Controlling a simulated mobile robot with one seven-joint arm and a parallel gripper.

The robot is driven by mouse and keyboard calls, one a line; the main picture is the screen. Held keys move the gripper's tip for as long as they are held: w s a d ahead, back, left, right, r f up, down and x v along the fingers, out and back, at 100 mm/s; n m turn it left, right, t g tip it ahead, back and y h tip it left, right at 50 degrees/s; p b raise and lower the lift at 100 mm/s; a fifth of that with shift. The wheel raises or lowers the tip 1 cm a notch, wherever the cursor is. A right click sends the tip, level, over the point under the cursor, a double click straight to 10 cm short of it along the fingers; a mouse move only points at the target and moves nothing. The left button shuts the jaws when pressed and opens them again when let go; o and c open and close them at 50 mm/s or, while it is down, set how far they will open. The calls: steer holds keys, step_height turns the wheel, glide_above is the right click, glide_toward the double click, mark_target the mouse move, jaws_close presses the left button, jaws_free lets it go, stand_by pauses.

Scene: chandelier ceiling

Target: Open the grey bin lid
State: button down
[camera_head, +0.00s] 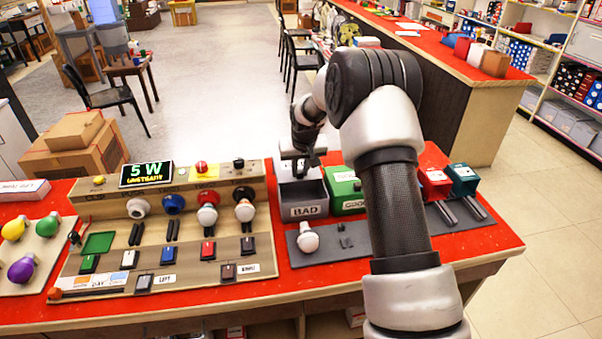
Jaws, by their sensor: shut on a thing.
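The grey bin (305,211), labelled BAD, stands on the grey base on the red table. Its dark inside shows above the front wall, so it looks at least partly open. Its light grey lid (290,171) stands raised at the bin's back. My gripper (302,166) is at the top of the lid, shut on it. The fingertips are small and partly hidden, so the exact hold is unclear.
A green bin (346,191) stands right beside the grey one, partly behind my arm. Red (434,184) and teal (463,179) boxes are further right. A bulb test panel (172,230) is on the left.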

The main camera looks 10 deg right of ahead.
steer(key=c, duration=1.6)
jaws_free()
steer(key=shift+c, duration=0.2)
steer(key=v, duration=1.7)
steer(key=shift+s+r, duration=0.2)
